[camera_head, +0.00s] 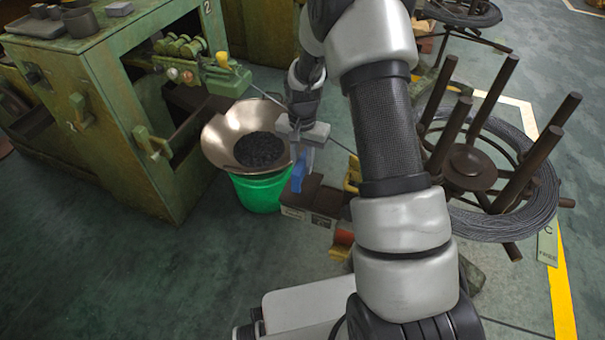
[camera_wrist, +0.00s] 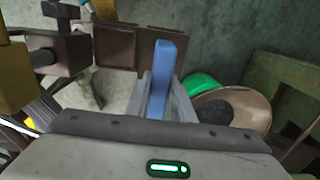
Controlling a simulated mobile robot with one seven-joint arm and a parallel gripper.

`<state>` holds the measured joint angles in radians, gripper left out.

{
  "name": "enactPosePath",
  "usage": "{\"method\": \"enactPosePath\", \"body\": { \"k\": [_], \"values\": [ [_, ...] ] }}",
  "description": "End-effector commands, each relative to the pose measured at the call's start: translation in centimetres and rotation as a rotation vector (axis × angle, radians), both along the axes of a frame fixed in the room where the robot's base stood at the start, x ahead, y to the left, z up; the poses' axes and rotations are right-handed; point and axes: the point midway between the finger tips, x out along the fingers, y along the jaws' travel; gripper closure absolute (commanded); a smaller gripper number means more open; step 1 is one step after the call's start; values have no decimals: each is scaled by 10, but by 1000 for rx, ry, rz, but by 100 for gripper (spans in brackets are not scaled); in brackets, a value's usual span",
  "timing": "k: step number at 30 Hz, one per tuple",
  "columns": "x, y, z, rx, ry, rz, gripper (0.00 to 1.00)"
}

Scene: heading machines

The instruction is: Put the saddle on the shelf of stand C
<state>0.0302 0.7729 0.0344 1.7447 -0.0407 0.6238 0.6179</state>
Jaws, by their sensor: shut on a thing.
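My gripper (camera_head: 302,142) is shut on a blue block (camera_head: 299,172), which appears to be the saddle. In the wrist view the blue block (camera_wrist: 160,75) stands between the two grey fingers (camera_wrist: 166,104). The block is over or beside a dark brown, shelf-like piece (camera_head: 325,198) with pale labels on its front. I cannot tell whether they touch. The brown surface (camera_wrist: 115,47) also shows ahead of the fingers in the wrist view. A tag marked C (camera_head: 547,244) stands by the coil stand (camera_head: 470,165) at right. My arm hides part of the area between.
A green bucket (camera_head: 260,192) with a wide copper-coloured pan (camera_head: 222,135) of dark pieces is close left of my gripper. A green machine (camera_head: 125,120) stands farther left. The coil stand's upright posts rise at right. Open floor (camera_head: 250,255) lies in front.

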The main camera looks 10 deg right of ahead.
Motion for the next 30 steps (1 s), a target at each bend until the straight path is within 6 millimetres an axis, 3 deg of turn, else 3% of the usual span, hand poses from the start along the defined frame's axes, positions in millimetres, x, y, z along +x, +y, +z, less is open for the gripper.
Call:
{"method": "enactPosePath", "body": {
  "k": [7, 19, 20, 22, 23, 30],
  "values": [
    [0, 0, -33, 0, 1, 0, 100],
    [0, 0, -39, 0, 0, 1, 100],
    [0, 0, -38, 0, 0, 1, 75],
    [0, 0, -38, 1, 1, 1, 63],
    [0, 0, -38, 1, 1, 1, 60],
    [0, 0, -37, 1, 1, 1, 60]
  ]
}}
